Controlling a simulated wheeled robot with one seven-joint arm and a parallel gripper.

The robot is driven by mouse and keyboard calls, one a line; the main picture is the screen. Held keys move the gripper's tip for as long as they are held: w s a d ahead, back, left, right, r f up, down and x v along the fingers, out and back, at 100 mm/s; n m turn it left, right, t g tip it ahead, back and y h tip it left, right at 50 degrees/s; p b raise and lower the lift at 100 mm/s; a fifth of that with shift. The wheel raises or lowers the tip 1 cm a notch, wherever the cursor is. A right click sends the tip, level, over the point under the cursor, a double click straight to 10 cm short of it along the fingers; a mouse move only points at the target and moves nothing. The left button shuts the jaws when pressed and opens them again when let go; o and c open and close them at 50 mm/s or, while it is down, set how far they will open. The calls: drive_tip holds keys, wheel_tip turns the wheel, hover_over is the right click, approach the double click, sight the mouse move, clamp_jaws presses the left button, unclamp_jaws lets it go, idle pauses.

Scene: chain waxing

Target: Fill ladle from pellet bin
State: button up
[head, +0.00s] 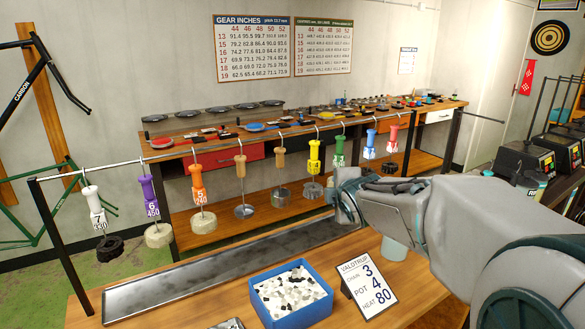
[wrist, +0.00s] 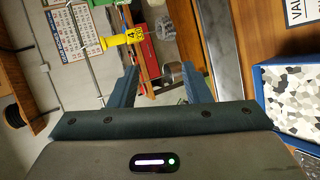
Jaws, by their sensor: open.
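The blue pellet bin (head: 260,293) stands on the near bench, filled with white, grey and black pellets. It also shows at the right of the wrist view (wrist: 256,112). Two plain brown-handled tools hang from the rail: one ends in a shallow metal bowl (head: 244,211), the other in a deeper metal cup (head: 282,197). I cannot tell for sure which is the ladle. My gripper (head: 346,205) is at the right of the cup in the head view. In the wrist view my gripper (wrist: 160,72) is open and empty, with a metal cup (wrist: 172,74) beyond its fingers.
A long metal trough (head: 215,265) runs beneath. A card (head: 367,288) reading 3, 4, 80 stands right of the bin. A wooden workbench (head: 185,150) stands behind.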

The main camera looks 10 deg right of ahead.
drive_tip(key=w+r+n+t+y+b, duration=0.1)
drive_tip(key=w+r+n+t, duration=0.15)
drive_tip(key=w+n, duration=0.5)
drive_tip(key=n+t+y+b, duration=0.15)
drive_tip(key=n+y, duration=0.45)
drive_tip(key=n, duration=1)
approach(282, 159)
wheel_tip(282, 159, up, 3)
drive_tip(key=w, duration=0.2)
drive_tip(key=shift+t, duration=0.3)
drive_tip(key=p+x, duration=0.2)
drive_tip(key=x, duration=0.1)
drive_tip(key=p+x, duration=0.2)
drive_tip(key=x, duration=0.1)
drive_tip(key=p+x, duration=0.2)
drive_tip(key=x, duration=0.1)
drive_tip(key=shift+a+p, duration=0.35)
drive_tip(key=shift+p, duration=0.05)
drive_tip(key=shift+w+f+b, duration=0.1)
drive_tip(key=shift+f+b, duration=0.6)
drive_tip(key=shift+b, duration=0.05)
wheel_tip(282, 159, down, 2)
drive_tip(key=b, duration=0.4)
drive_tip(key=shift+f, duration=0.15)
drive_tip(key=shift+c, duration=0.3)
clamp_jaws()
